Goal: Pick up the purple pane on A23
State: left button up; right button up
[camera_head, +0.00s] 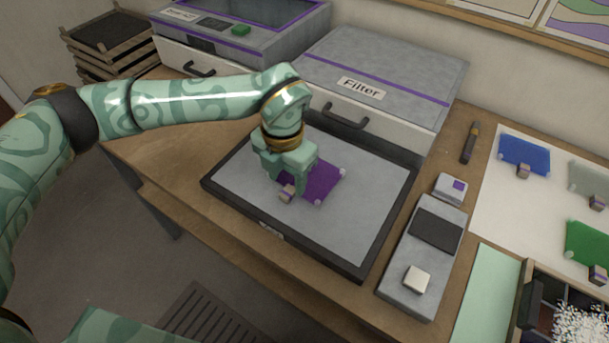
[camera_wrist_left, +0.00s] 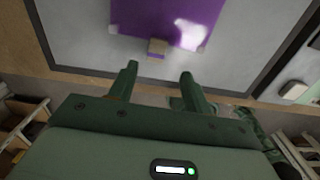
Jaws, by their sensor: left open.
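The purple pane (camera_head: 322,184) lies flat on a pale grey board with a dark rim (camera_head: 362,235). A small block-like tab (camera_head: 287,192) sits at its near edge. My left gripper (camera_head: 285,184) is over the pane's left part and hides some of it. In the left wrist view the purple pane (camera_wrist_left: 150,22) and its tab (camera_wrist_left: 157,47) show beyond the fingertips. The left fingers (camera_wrist_left: 158,72) are apart with nothing between them, and the tab lines up with the gap. The label on the board's front is too small to read. My right gripper is out of view.
The box marked Filter (camera_head: 385,65) stands behind the board. A grey device with a dark screen (camera_head: 437,229) is to its right. Blue (camera_head: 525,153) and green (camera_head: 590,246) panes lie on a white sheet (camera_head: 503,210) further right. Stacked trays (camera_head: 105,40) stand back left.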

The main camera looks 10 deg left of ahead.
aim_at(286, 193)
pick_arm(q)
jog(key=shift+f, duration=0.25)
jog(key=f, duration=0.1)
jog(key=f+b, duration=0.1)
jog(key=f, duration=0.3)
jog(key=shift+w+a+f+b, duration=0.1)
jog(key=shift+w+a+b, duration=0.15)
jog(key=shift+a+b, duration=0.1)
jog(key=shift+d, duration=0.1)
grip_shut()
jog(key=shift+r, duration=0.2)
